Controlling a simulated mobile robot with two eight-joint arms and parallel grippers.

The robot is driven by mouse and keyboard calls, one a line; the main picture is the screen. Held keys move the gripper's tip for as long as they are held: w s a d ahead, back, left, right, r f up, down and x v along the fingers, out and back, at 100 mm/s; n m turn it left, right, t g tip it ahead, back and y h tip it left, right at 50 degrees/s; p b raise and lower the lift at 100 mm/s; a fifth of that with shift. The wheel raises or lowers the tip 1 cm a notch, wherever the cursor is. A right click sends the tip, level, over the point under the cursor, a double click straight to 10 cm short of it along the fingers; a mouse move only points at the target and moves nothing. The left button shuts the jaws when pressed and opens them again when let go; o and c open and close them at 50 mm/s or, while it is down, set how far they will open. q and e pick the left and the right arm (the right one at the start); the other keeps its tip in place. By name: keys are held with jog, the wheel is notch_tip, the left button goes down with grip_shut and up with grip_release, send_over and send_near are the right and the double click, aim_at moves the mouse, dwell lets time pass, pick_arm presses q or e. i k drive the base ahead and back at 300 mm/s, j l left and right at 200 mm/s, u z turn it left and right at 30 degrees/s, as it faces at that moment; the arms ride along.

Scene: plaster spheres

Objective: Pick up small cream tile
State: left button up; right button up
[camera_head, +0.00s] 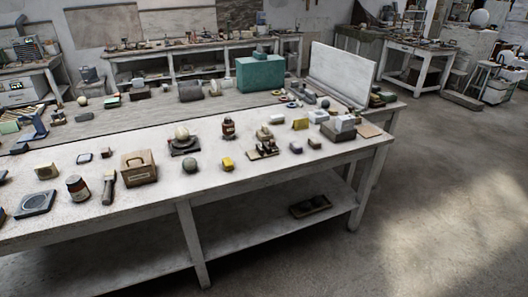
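A long white worktable (240,185) runs across the view with many small items on its top. A flat, square, tan-cream piece (369,130) lies near the table's right end and looks most like a small tile. I cannot tell for sure which of these is the small cream tile. Neither of my grippers is in view.
Beside the flat piece stands a grey-and-white block stack (340,127). A wooden box (138,168), a dark jar (77,188) and a brown bottle (228,128) also stand on the table. A teal box (260,74) is behind.

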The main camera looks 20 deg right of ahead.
aim_at(265, 125)
jog(key=i+l+u, duration=0.15)
jog(key=i+l, duration=0.5)
jog(key=i+l+u, duration=0.15)
jog(key=i+l, duration=0.55)
jog(key=i+l+u, duration=0.15)
jog(key=i+l, duration=0.45)
jog(key=l, duration=0.2)
